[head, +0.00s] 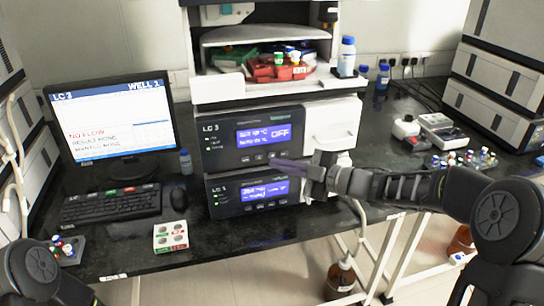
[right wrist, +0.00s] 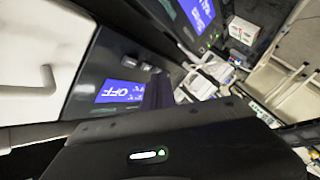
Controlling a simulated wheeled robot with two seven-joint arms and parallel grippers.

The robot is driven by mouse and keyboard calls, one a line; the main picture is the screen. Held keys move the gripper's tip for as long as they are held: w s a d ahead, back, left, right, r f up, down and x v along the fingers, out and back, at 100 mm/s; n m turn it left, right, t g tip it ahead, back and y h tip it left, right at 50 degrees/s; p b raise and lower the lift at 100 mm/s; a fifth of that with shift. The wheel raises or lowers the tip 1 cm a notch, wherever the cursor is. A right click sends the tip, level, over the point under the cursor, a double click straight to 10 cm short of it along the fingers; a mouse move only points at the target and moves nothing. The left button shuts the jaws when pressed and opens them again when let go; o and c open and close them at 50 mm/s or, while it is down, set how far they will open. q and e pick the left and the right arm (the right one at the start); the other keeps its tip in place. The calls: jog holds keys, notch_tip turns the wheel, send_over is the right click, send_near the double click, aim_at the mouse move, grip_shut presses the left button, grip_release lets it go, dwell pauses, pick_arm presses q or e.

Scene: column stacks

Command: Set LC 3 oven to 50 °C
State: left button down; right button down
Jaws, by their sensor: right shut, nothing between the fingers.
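The LC 3 oven (head: 222,147) is the upper dark-fronted module in the middle stack. Its blue display (head: 264,136) reads OFF at the right, with smaller text too blurred to read surely. A row of small buttons (head: 258,157) sits under the display. The OFF display also shows upside down in the right wrist view (right wrist: 120,92). My right gripper (head: 276,162) is shut and empty, its fingertips just below and at the right end of that button row. I cannot tell whether they touch the panel. Its dark fingers also show in the right wrist view (right wrist: 158,92). My left gripper is out of view.
The LC 1 module (head: 222,203) with a lit blue display sits directly below. A monitor (head: 115,120) labelled LC 3 shows red NO FLOW text. A keyboard (head: 110,204), mouse (head: 178,198) and white block (head: 170,236) lie at left. Vials (head: 465,160) stand at right.

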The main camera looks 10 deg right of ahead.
dwell(0.3)
jog(key=s, duration=0.5)
jog(key=shift+d, duration=0.15)
dwell(0.6)
